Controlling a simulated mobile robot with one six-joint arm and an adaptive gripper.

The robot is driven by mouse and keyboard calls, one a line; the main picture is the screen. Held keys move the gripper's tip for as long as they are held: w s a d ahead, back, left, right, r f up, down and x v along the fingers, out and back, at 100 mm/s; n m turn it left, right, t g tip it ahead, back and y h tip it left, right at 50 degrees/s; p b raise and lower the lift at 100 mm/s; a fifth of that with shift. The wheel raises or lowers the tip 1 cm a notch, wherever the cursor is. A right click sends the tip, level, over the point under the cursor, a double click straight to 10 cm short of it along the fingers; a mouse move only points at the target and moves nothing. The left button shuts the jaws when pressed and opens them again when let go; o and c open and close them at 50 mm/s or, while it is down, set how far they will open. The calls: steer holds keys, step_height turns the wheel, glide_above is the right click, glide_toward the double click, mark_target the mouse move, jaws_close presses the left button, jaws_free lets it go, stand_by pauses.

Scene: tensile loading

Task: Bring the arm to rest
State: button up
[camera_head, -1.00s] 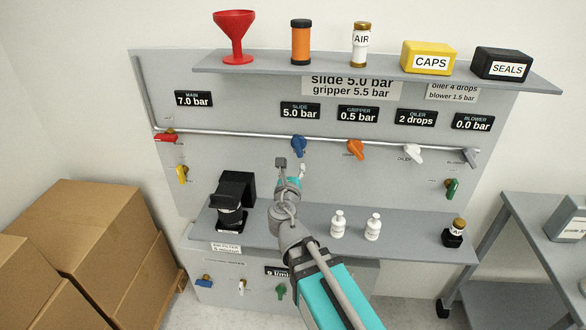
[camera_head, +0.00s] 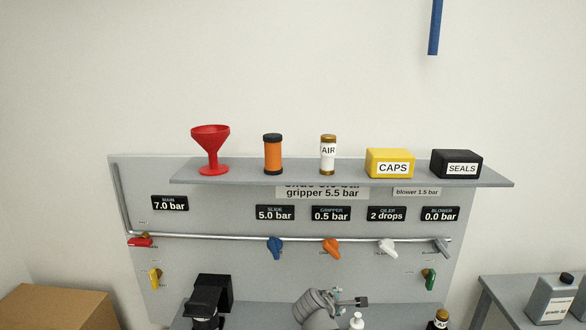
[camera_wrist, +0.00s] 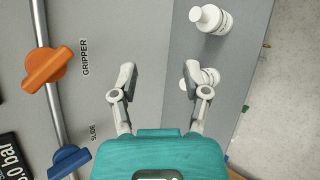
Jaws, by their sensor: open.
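My gripper (camera_wrist: 160,85) is open and empty in the wrist view, with its two fingers apart in front of the grey panel and the lower shelf. In the head view my gripper (camera_head: 350,300) shows low in the picture, above the lower shelf. Two white bottles stand by it in the wrist view. One bottle (camera_wrist: 211,19) is clear of the fingers, and the other bottle (camera_wrist: 208,77) is partly hidden behind the right finger. I cannot tell whether that finger touches it. The orange gripper valve (camera_wrist: 47,66) and the blue slide valve (camera_wrist: 70,161) lie left of the fingers.
The upper shelf (camera_head: 230,179) juts out above, holding a red funnel (camera_head: 210,150), an orange cylinder (camera_head: 273,155), an AIR bottle (camera_head: 328,155), a CAPS box (camera_head: 390,163) and a SEALS box (camera_head: 456,164). A side table (camera_head: 500,300) stands right.

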steer(key=s+d+f+m+g+y+p, duration=0.1)
steer(key=s+d+f+m+g+y, duration=0.1)
steer(key=s+m, duration=0.4)
steer(key=s+d+f+m+g+y+p, duration=0.1)
steer(key=s+d+m+g+y+p, duration=0.1)
steer(key=s+m+g+y, duration=0.2)
steer(key=s+m+g, duration=0.1)
steer(key=m+g, duration=0.2)
steer(key=m, duration=0.3)
steer(key=shift+s+f+m+p, duration=0.3)
steer(key=shift+s+f+m, duration=0.05)
steer(key=shift+f+m, duration=0.05)
